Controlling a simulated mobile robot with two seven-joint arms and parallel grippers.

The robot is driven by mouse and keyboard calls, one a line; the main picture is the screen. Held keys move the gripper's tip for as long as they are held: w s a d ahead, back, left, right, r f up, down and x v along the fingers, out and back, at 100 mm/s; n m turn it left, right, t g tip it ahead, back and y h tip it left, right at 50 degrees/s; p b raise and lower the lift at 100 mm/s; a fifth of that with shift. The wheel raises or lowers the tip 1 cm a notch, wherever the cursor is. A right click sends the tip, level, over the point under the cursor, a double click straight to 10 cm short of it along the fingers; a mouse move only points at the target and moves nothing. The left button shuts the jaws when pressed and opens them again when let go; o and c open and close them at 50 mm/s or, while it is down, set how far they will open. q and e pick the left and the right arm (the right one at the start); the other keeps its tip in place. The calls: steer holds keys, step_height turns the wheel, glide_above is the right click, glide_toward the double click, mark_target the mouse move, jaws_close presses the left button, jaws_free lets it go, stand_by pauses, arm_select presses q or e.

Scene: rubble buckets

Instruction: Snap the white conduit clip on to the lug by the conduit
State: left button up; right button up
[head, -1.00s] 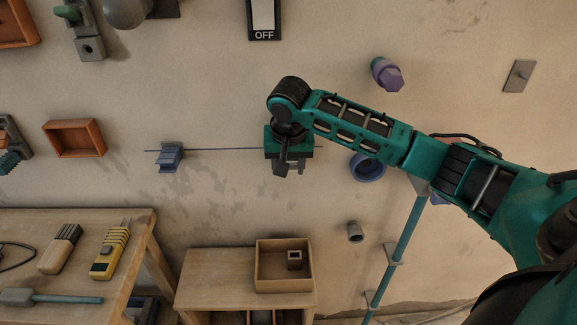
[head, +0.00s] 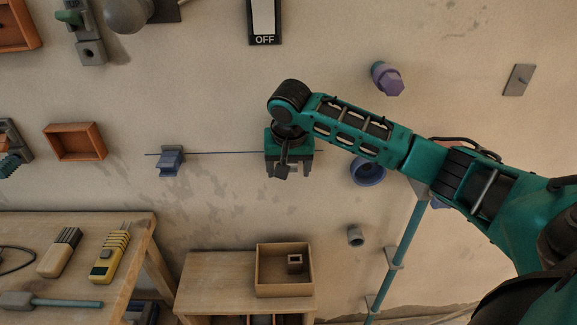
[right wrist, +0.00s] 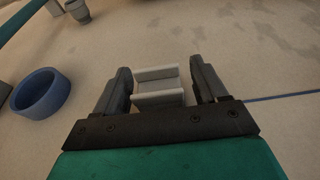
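The white conduit clip (right wrist: 158,85) shows in the right wrist view as a pale, U-shaped piece between the fingers of my right gripper (right wrist: 163,84). The fingers stand apart, with a gap to the clip clearest on the right side. In the head view my right gripper (head: 296,170) is at the wall, over the thin blue line, and the clip is hidden there. The lug is not clearly seen, so I cannot tell whether the clip sits on it. A teal conduit pipe (head: 405,240) runs down the wall to the right. My left gripper is not in view.
A blue ring (head: 368,172) is on the wall right of my gripper, also in the right wrist view (right wrist: 41,93). Below are a grey stub (head: 355,236), an open box (head: 261,285) and a workbench (head: 130,222).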

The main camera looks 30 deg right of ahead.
steer(key=shift+r, duration=0.2)
steer(key=v, duration=1.2)
steer(key=shift+r, duration=0.3)
steer(key=shift+s, duration=0.1)
